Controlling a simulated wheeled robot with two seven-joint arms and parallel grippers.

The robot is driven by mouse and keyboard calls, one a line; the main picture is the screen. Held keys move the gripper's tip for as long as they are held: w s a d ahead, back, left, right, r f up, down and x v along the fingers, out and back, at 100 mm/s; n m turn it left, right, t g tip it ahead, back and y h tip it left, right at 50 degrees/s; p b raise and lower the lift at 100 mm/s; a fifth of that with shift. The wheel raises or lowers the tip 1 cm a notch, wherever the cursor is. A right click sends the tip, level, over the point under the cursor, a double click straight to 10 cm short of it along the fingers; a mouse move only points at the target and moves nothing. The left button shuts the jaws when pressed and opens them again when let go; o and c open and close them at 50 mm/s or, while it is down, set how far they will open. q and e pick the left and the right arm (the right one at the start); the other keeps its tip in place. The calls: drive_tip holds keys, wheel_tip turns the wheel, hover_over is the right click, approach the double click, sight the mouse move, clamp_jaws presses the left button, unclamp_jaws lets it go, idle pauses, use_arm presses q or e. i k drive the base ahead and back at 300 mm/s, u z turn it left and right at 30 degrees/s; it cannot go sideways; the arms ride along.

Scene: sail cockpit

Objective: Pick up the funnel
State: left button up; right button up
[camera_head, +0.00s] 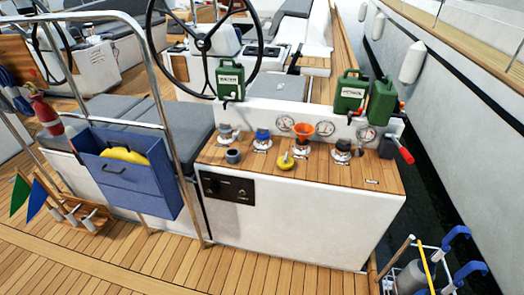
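The orange funnel (303,129) stands on the wooden top of the white console (287,215), right of centre in the head view. It appears to sit with its wide mouth up, on or in a deck fitting; its spout is hidden. A gauge is just left of it and another dark-capped fitting is to its right. Neither of my grippers shows in the head view.
Green jerrycans (351,92) stand on the ledge behind. A steel rail and blue pocket (130,182) are at left.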

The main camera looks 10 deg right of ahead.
sight(303, 130)
drive_tip(key=z, duration=0.3)
drive_tip(key=k, duration=0.15)
drive_tip(key=u, duration=0.9)
drive_tip(key=i, duration=1.05)
drive_tip(key=z, duration=0.85)
drive_tip(key=i, duration=0.7)
drive_tip(key=z, duration=0.4)
